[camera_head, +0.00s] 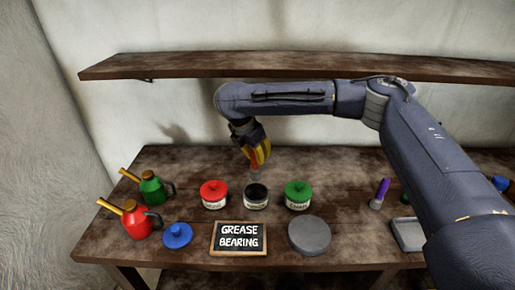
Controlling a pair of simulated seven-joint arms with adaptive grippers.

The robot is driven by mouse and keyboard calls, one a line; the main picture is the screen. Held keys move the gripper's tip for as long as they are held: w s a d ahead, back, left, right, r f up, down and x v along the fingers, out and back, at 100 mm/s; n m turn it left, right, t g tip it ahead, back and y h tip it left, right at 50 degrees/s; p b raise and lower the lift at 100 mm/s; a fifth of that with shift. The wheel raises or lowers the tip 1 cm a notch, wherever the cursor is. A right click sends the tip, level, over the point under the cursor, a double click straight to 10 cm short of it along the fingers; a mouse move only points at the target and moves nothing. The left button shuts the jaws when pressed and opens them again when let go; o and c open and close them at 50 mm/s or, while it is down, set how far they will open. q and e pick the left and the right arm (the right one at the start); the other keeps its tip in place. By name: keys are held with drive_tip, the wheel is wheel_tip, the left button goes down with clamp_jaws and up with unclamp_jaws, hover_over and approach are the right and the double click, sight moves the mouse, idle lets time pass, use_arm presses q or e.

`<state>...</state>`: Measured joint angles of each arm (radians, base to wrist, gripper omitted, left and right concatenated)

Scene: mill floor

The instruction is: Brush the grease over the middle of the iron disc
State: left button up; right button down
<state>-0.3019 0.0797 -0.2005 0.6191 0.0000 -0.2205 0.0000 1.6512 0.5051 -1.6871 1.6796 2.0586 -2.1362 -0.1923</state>
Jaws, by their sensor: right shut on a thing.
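My right gripper (258,155) points down over the back of the bench, shut on a brush (254,172) with a reddish handle and a grey lower end. The brush is just above or at the mouth of the middle jar (256,202); I cannot tell whether it touches. This jar has a dark top and seems to be open. The grey iron disc (309,240) lies flat at the front of the bench, right of a small board (239,238) reading "GREASE BEARING". The gripper is behind and left of the disc. My left gripper is not in view.
Jars with red (214,190) and green (298,190) lids flank the middle jar. A blue lid (177,236), red oil can (138,222) and green oil can (152,189) are left. A purple-handled brush (382,190) and grey tray (408,234) are right. A shelf (170,66) hangs above.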

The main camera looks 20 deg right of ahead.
sight(259, 171)
drive_tip(key=shift+d+f+m, duration=0.15)
drive_tip(key=shift+f+m, duration=0.05)
drive_tip(key=shift+m, duration=0.1)
drive_tip(key=shift+f, duration=2.8)
drive_tip(key=shift+f, duration=0.6)
drive_tip(key=shift+r, duration=0.1)
drive_tip(key=shift+r, duration=3.45)
